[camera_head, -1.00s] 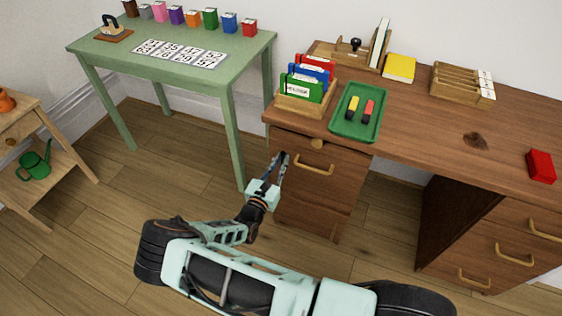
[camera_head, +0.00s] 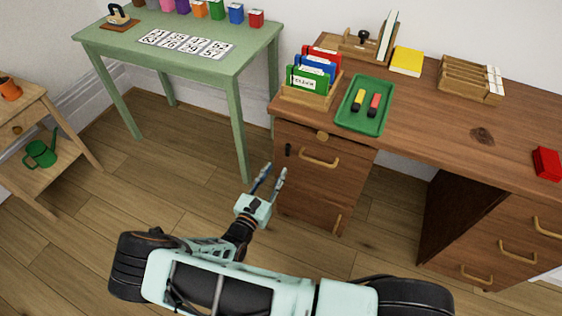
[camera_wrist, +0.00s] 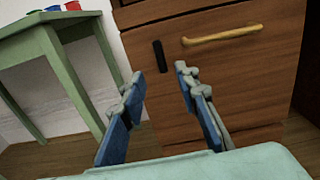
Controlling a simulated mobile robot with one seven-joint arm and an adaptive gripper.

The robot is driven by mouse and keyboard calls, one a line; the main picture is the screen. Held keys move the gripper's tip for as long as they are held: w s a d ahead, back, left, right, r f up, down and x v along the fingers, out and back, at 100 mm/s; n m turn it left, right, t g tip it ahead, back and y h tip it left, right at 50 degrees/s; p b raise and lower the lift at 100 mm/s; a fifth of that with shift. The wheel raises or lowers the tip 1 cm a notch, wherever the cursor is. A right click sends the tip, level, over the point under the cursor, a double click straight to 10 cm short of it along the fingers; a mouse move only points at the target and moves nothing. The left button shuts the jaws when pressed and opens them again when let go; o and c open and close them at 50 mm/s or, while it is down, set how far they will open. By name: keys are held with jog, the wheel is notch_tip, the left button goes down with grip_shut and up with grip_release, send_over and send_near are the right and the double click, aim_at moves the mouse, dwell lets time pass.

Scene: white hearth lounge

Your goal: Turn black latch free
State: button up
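The black latch (camera_head: 288,150) is a small dark upright bar on the front of the wooden desk's left drawer unit (camera_head: 306,185), near its left edge and left of a brass handle (camera_head: 320,160). In the wrist view, the latch (camera_wrist: 160,56) stands vertical on the brown front, beyond the gap between the fingers. My gripper (camera_head: 271,175) is open and empty, lower and a little left of the latch in the head view. Its two blue-and-grey fingers (camera_wrist: 160,75) are spread in the wrist view. They look apart from the latch.
A green table (camera_head: 180,60) stands to the left, one leg close to my gripper. A green tray (camera_head: 363,105) and file holder are on the desk. Open floor lies between the table and desk.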

jog(key=shift+v, duration=1.45)
